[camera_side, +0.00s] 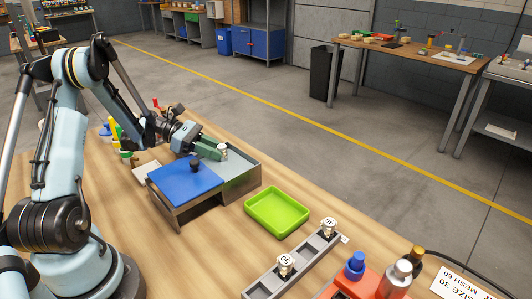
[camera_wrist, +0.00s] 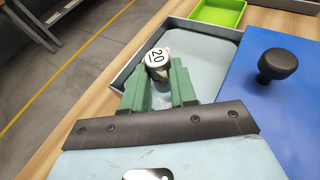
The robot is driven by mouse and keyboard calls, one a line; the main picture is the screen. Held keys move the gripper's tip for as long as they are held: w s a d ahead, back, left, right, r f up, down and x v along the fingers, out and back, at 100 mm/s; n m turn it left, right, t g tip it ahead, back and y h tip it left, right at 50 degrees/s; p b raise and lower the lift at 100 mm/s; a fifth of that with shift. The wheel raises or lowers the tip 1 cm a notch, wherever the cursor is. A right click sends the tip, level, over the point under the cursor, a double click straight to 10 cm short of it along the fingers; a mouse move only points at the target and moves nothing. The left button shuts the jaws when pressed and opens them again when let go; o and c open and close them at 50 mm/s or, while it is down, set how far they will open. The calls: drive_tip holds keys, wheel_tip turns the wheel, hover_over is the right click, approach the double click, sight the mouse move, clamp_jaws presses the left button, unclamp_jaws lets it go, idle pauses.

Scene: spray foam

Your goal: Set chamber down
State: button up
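A small whitish chamber marked 20 (camera_wrist: 157,62) is between the green fingertips of my gripper (camera_wrist: 160,75), which appears shut on it. In the side view the chamber (camera_side: 222,152) shows at the tips of my gripper (camera_side: 215,152), over the open part of a grey box (camera_side: 241,184). The wrist view shows the box's pale inside (camera_wrist: 209,64) around and below the chamber. I cannot tell whether the chamber touches the box floor. A blue lid (camera_side: 185,181) with a black knob (camera_side: 195,164) covers the other part of the box.
A green tray (camera_side: 277,212) stands right of the box. A grey slotted rack (camera_side: 302,262) holds two chambers, one marked 50 (camera_side: 285,264) and another (camera_side: 328,227). Bottles and a red holder (camera_side: 357,285) stand at the front right. Colored items (camera_side: 117,135) stand behind the box.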

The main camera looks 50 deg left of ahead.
drive_tip(key=shift+o, duration=1.4)
drive_tip(key=shift+f, duration=0.55)
drive_tip(key=shift+r, duration=0.15)
